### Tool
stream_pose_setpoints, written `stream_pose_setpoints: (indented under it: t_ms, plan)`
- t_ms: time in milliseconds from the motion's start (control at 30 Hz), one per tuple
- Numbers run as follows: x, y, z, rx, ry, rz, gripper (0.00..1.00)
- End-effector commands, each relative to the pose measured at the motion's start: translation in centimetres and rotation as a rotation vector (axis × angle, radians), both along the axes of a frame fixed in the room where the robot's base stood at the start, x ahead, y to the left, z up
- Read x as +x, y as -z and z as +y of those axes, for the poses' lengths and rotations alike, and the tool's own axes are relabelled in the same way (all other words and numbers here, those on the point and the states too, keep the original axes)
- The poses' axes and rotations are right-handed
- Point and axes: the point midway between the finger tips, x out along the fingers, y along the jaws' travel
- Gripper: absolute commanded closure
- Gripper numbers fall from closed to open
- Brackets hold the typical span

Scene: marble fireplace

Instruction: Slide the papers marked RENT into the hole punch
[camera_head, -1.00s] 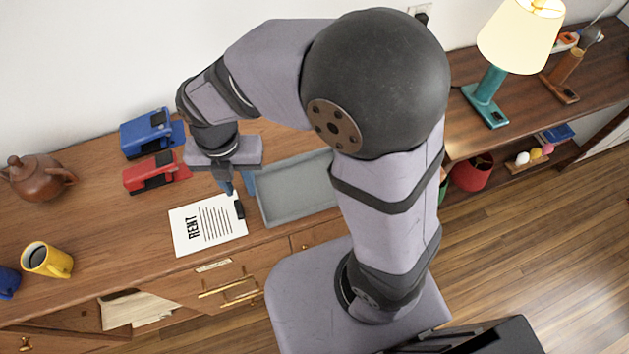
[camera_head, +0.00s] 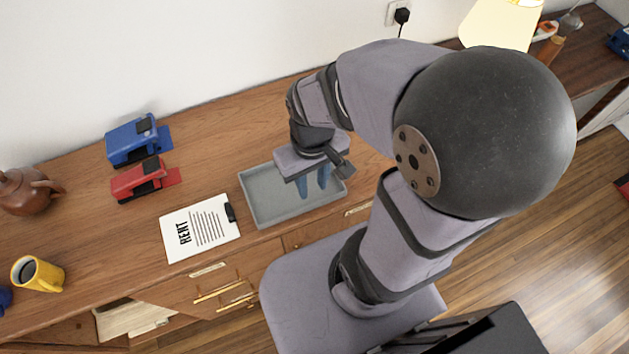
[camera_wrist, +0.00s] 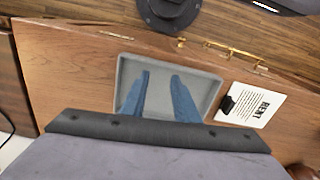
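The papers marked RENT (camera_head: 205,238) lie flat on the wooden desk, with a black clip (camera_head: 231,212) at their right edge. They also show at the right in the wrist view (camera_wrist: 258,105). A red hole punch (camera_head: 138,182) and a blue hole punch (camera_head: 131,142) stand behind and left of the papers. My gripper (camera_head: 313,188) is over the grey tray (camera_head: 262,211), right of the papers. In the wrist view its blue fingers (camera_wrist: 160,80) are apart with nothing between them. I cannot tell whether the fingertips touch the tray floor.
The grey tray has low walls and looks empty. A brown teapot (camera_head: 28,190) and a yellow mug (camera_head: 37,274) stand at the left. A lit lamp (camera_head: 499,22) is at the upper right. The desk behind the tray is clear.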

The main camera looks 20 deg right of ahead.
Motion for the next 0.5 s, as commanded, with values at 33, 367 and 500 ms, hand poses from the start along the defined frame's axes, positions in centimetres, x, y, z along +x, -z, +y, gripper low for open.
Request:
stream_pose_setpoints:
  t_ms: [33, 367, 500]
  plan:
    - [-0.14, 0.02, -0.19, 0.0, 0.04, -0.001, 0.73]
    - [-0.34, -0.39, -0.38, 0.0, 0.094, 0.0, 0.69]
    - [-0.32, -0.36, -0.37, 0.0, 0.092, 0.0, 0.69]
